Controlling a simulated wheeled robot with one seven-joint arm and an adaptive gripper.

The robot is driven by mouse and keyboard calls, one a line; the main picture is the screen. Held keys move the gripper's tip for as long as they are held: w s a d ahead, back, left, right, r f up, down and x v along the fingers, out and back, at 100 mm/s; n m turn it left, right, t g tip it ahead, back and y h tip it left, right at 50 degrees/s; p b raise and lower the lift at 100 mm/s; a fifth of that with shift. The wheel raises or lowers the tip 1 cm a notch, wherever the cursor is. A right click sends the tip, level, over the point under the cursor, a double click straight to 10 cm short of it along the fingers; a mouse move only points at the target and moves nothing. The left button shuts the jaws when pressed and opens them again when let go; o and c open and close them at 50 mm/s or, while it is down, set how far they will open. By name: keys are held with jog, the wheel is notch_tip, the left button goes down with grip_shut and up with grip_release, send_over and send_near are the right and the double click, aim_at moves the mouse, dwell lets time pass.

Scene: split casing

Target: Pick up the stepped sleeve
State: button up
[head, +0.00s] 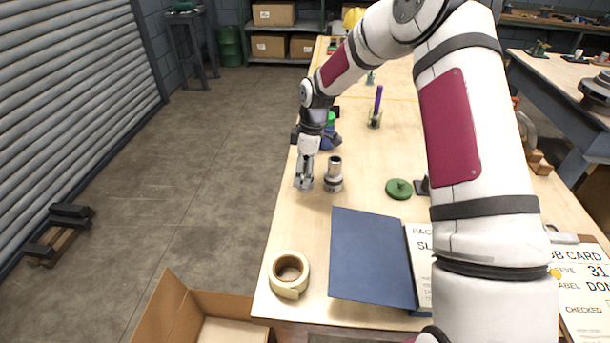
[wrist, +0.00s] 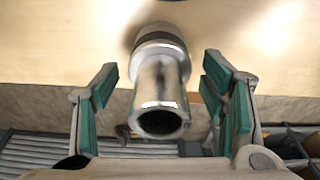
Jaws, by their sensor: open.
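The stepped sleeve (head: 334,174) is a grey metal part with a narrow upper tube on a wider base with a dark band. It stands upright on the workbench near its left edge. My gripper (head: 303,183) is just left of it in the head view, pointing down. In the wrist view the sleeve (wrist: 161,85) shows its hollow end toward the camera, in line with the space between the green-padded fingers of my gripper (wrist: 165,105). The fingers are open, with visible gaps on both sides of the sleeve. I cannot tell how far the fingertips reach along it.
The wooden workbench (head: 310,222) has a tape roll (head: 289,274), a blue folder (head: 370,258) and a green knobbed disc (head: 399,189). Behind the gripper are a blue-and-green item (head: 329,135) and a purple upright tool (head: 378,101). A cardboard box (head: 178,310) lies below the front edge.

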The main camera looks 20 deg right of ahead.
jog(key=shift+f, duration=0.2)
grip_shut()
jog(key=shift+r, duration=0.1)
